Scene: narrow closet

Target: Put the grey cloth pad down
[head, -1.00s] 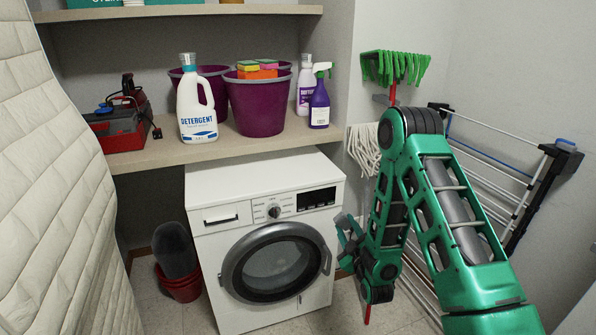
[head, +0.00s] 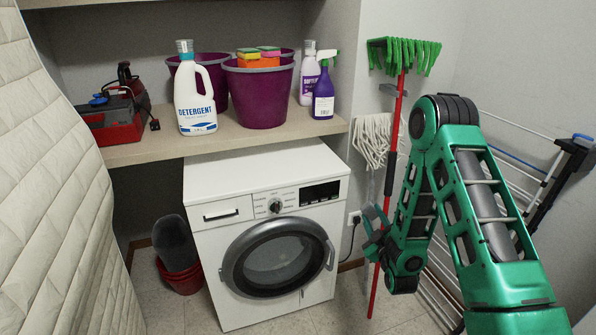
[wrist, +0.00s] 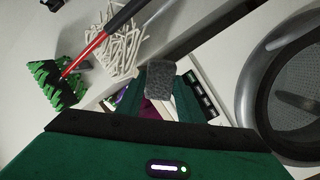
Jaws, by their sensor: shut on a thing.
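My gripper (head: 370,234) is right of the washing machine, in front of the red mop handle, at about the height of the machine's door. In the wrist view, my gripper (wrist: 158,95) is shut on a small dark grey piece with a rough, cloth-like face, the grey cloth pad (wrist: 160,88). Only part of the pad shows; the gripper body hides the rest. In the head view I cannot make the pad out clearly at the fingers.
The washing machine (head: 265,240) stands under a shelf (head: 240,140) holding a detergent bottle (head: 194,95), purple buckets (head: 262,95) and a spray bottle (head: 323,92). A green-headed mop (head: 403,52), a string mop (head: 373,140) and a drying rack (head: 520,150) are at right.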

